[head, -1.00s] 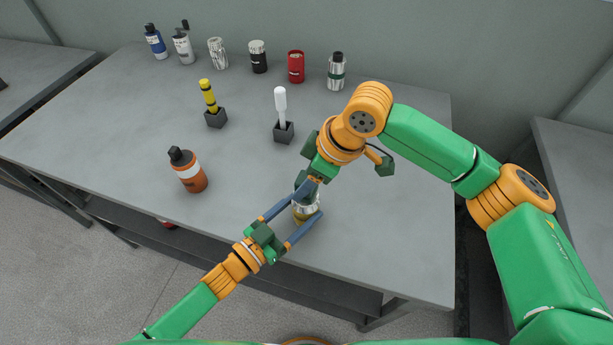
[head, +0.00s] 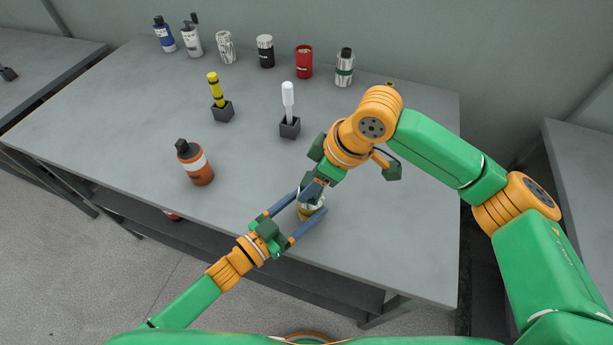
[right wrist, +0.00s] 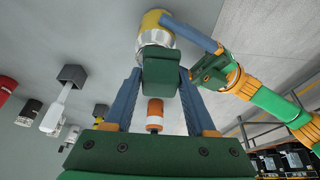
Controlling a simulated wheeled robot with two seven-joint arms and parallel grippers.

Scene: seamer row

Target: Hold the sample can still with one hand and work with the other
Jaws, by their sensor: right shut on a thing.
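The sample can (head: 306,212), silver with a yellow band, stands near the table's front edge, partly hidden by both grippers. It also shows in the right wrist view (right wrist: 152,38). My left gripper (head: 311,201) has its blue fingers along both sides of the can, closed against it as far as I can see. My right gripper (head: 313,189) is above the can, pointing down. In the right wrist view its fingers are shut on a dark green block (right wrist: 160,75) close against the can. Whether that block is joined to the can is unclear.
An orange bottle (head: 198,168) stands at the left on the table (head: 400,240). A yellow tool (head: 216,90) and a white tool (head: 288,100) stand in dark holders. Several cans and bottles, including a red can (head: 304,62), line the back. The table's right part is clear.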

